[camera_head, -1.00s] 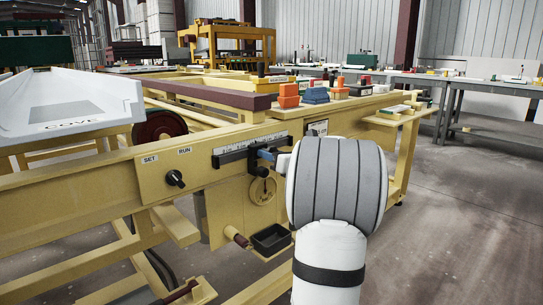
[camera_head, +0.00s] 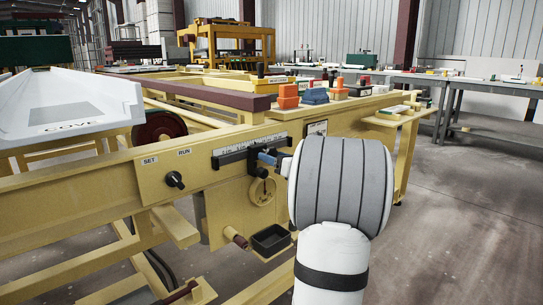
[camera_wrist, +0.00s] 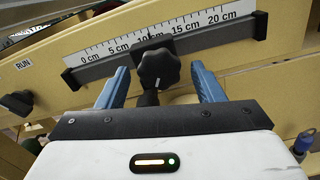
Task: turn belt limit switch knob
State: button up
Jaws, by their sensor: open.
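A black lobed knob (camera_wrist: 158,68) sits on the dark slide bar under a white centimetre scale (camera_wrist: 150,40), near the 10 cm mark. My gripper (camera_wrist: 160,70) is open, with one blue finger on each side of the knob. Gaps show between the knob and both fingers in the wrist view. In the head view, my gripper (camera_head: 268,158) reaches the scale bar (camera_head: 238,155) from the right. My wrist covers part of that area, and the knob cannot be made out clearly there.
A SET/RUN selector switch (camera_head: 175,180) is on the yellow beam to the left. Below the scale are a handwheel (camera_head: 262,191) and a black tray (camera_head: 271,239). Orange and blue blocks (camera_head: 315,96) stand on the machine top. Grey floor is clear at right.

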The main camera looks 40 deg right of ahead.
jog(key=s, duration=0.3)
jog(key=s+p, duration=0.1)
jog(key=s, duration=0.2)
jog(key=shift+d, duration=0.2)
jog(key=shift+w, duration=0.1)
